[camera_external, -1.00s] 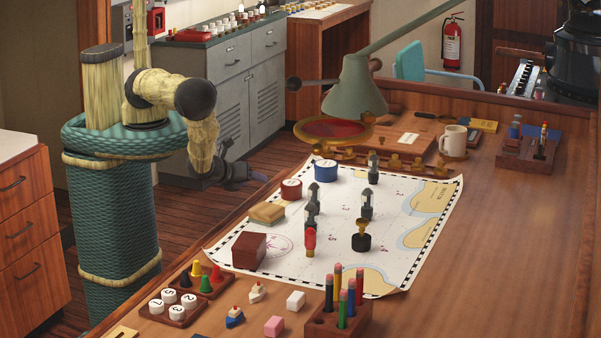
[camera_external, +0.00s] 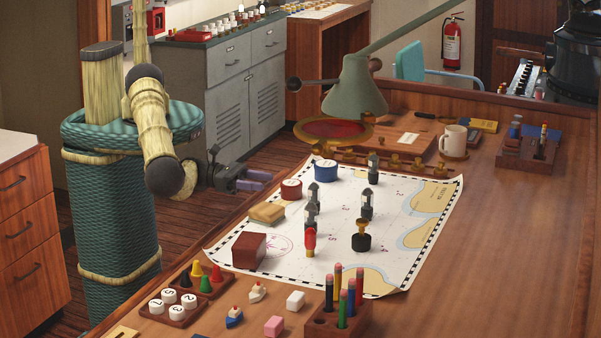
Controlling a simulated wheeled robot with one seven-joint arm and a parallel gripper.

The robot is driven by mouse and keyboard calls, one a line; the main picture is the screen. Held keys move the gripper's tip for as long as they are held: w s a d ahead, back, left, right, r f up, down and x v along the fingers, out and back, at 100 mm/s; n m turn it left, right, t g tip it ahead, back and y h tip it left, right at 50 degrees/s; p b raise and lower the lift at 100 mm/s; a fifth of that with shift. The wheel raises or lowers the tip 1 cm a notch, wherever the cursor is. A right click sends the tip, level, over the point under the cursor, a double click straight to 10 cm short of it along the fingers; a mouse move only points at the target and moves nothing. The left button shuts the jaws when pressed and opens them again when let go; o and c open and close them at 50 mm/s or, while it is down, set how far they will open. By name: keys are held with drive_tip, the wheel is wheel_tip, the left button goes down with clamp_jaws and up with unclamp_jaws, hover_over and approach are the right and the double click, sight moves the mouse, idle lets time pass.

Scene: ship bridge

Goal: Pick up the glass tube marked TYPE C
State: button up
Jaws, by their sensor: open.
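Several small clear-looking tubes with dark bases stand upright on the chart: one at the back (camera_external: 373,168), one at the middle right (camera_external: 367,205), one at the middle left (camera_external: 314,194) and one just in front of that (camera_external: 311,216). Their markings are too small to read, so I cannot tell which is TYPE C. My gripper (camera_external: 267,181) is open and empty. It is off the table's left edge, pointing right, to the left of the tubes and apart from them.
The chart (camera_external: 341,190) also bears a red tin (camera_external: 291,189), a blue tin (camera_external: 325,170), a brown box (camera_external: 249,251), a red-topped piece (camera_external: 310,242) and a black-and-brass stamp (camera_external: 361,236). A green lamp (camera_external: 355,88) overhangs the back.

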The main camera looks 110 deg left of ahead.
drive_tip(key=b, duration=0.6)
approach(314, 198)
drive_tip(key=shift+w+a+r, duration=0.2)
drive_tip(key=shift+w+r, duration=0.1)
drive_tip(key=shift+r, duration=0.2)
drive_tip(key=shift+w+a+r, duration=0.2)
drive_tip(key=shift+w+r, duration=0.15)
drive_tip(key=shift+r, duration=0.1)
drive_tip(key=w, duration=0.4)
drive_tip(key=shift+w+a+r, duration=0.15)
drive_tip(key=shift+a+r, duration=0.05)
drive_tip(key=shift+r, duration=0.15)
drive_tip(key=shift+w+f, duration=0.1)
drive_tip(key=shift+w, duration=0.25)
